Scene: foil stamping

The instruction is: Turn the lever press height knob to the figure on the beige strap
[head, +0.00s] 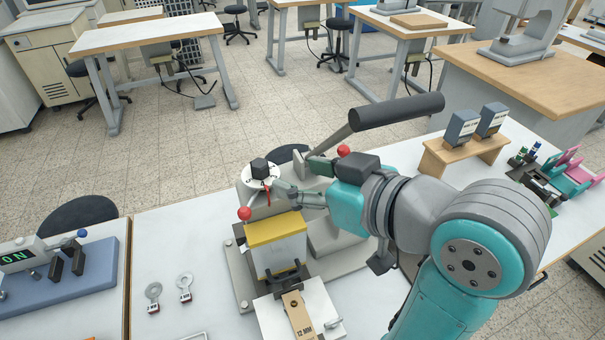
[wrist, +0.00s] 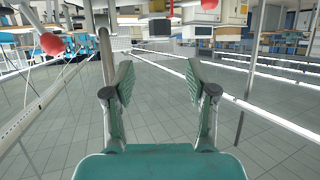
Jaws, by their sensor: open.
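The lever press (head: 323,238) stands on the table, with a yellow-topped pale block (head: 276,232) at its front. Its height knob (head: 260,169) is black and sits on a white round dial (head: 248,184) with a red mark below it. The dial figures are too small to read. The beige strap (head: 296,307) lies on a white plate at the front of the press and reads "12 MM". My gripper (head: 295,176) is open, to the right of the knob and apart from it. In the wrist view its fingers (wrist: 160,82) are spread with nothing between them.
The press's long black lever handle (head: 398,111) rises above my gripper. Red balls stand left (head: 244,213) and right (head: 343,150) of it. Two small tags (head: 184,288) lie left of the press. A wooden stand (head: 464,152) is at right. The table's left part is mostly clear.

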